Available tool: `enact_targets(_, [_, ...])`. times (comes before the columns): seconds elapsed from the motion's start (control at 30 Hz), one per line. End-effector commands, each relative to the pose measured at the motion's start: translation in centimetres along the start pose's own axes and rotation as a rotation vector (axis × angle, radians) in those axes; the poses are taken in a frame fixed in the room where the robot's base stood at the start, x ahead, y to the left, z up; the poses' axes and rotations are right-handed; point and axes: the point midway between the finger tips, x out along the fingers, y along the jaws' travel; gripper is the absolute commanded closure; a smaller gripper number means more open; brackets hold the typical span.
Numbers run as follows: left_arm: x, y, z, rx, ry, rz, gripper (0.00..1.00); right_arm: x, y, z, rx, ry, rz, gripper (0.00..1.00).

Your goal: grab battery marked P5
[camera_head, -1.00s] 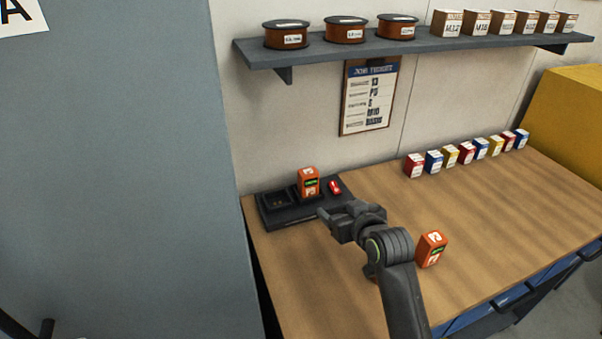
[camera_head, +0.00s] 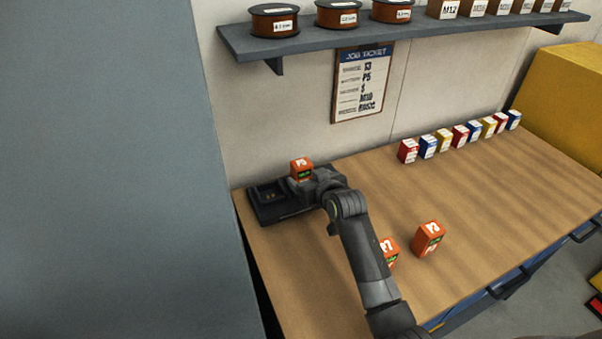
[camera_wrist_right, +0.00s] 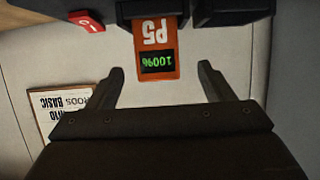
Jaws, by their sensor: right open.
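The orange battery marked P5 (camera_head: 301,166) stands in the black charger (camera_head: 268,212) at the back left of the workbench. In the right wrist view, the battery (camera_wrist_right: 158,45) appears upside down with its P5 label and a green 100% display. My right gripper (camera_head: 312,183) is at the battery and hides its lower part in the head view. In the wrist view, the right gripper (camera_wrist_right: 163,78) is open, with one fingertip on each side of the battery's outline and a gap on both sides. My left gripper is not in view.
Two more orange batteries stand on the bench, one in the open (camera_head: 428,239) and one partly behind my right arm (camera_head: 391,254). Several small coloured boxes (camera_head: 459,136) line the back. A shelf (camera_head: 400,33) with spools hangs above a job ticket (camera_head: 362,85).

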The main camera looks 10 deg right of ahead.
Motion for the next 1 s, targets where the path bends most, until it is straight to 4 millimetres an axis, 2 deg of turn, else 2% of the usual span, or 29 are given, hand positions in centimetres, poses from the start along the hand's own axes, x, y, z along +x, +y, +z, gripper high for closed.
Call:
enact_targets(0.07, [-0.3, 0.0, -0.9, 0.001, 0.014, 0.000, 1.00, 1.0, 0.0, -0.1, 0.000, -0.002, 0.000, 0.25])
enact_targets(0.17, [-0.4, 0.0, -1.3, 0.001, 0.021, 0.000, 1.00, 2.1, 0.0, 0.0, 0.000, -0.002, 0.000, 0.25])
enact_targets(0.3, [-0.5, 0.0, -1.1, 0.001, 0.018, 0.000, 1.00, 3.2, 0.0, 0.0, 0.000, -0.002, 0.000, 0.25])
enact_targets(0.57, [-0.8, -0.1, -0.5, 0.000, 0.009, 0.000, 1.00, 4.0, 0.1, 0.0, 0.000, -0.001, 0.000, 0.25])
enact_targets(1.0, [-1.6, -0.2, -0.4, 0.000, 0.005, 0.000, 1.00, 7.8, 0.3, 0.5, 0.000, -0.002, -0.001, 0.25])
